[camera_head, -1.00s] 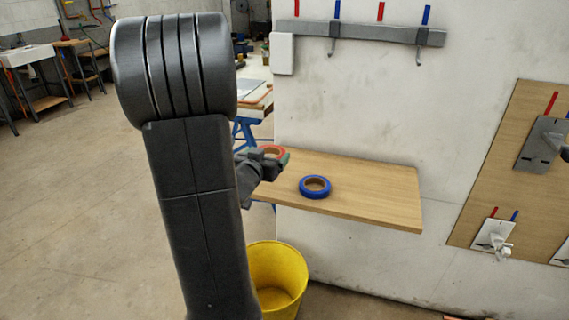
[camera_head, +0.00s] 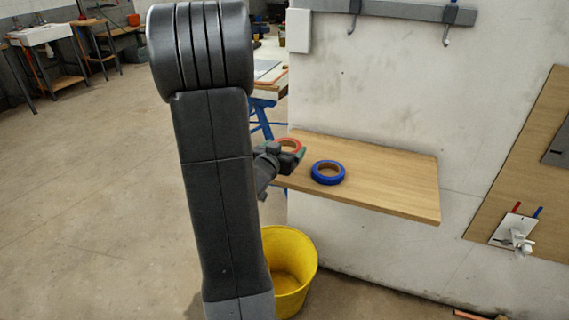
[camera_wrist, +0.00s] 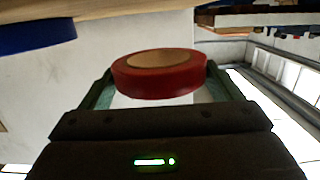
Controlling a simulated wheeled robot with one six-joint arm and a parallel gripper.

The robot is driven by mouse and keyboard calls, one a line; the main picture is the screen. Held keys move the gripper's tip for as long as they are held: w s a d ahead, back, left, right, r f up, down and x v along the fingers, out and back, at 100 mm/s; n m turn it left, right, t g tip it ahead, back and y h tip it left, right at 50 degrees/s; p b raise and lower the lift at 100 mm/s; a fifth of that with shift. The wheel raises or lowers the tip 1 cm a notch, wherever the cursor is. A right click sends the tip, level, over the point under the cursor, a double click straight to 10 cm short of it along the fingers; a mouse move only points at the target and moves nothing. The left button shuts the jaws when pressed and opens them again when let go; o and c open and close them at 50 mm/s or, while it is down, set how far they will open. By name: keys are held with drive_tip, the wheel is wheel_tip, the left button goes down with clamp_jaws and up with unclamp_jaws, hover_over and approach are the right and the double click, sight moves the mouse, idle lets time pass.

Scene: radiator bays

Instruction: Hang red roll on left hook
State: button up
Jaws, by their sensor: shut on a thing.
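The red roll (camera_head: 289,144), a ring with a tan core, is at the left end of the wooden shelf. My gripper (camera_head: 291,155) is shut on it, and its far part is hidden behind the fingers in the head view. In the wrist view the red roll (camera_wrist: 158,75) sits between the two greenish fingers (camera_wrist: 160,92). I cannot tell whether it touches the shelf. The left hook (camera_head: 351,25) hangs empty from the grey rail (camera_head: 400,12) on the wall above the shelf; the rail's top is cut off.
A blue roll (camera_head: 328,180) lies on the shelf (camera_head: 395,185) to the right of my gripper. The right hook (camera_head: 447,38) is empty. A yellow bucket (camera_head: 290,270) stands on the floor below. A board with a white fixture (camera_head: 514,230) is at right. The wall between shelf and rail is clear.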

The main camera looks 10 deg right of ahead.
drive_tip(key=shift+f+b, duration=0.6)
drive_tip(key=shift+f, duration=1.55)
drive_tip(key=shift+f+b, duration=0.3)
drive_tip(key=o, duration=0.8)
drive_tip(key=shift+r, duration=0.15)
drive_tip(key=shift+o, duration=0.2)
drive_tip(key=p+v, duration=0.1)
drive_tip(key=v, duration=1.2)
drive_tip(key=shift+s+a, duration=0.2)
drive_tip(key=shift+a, duration=0.2)
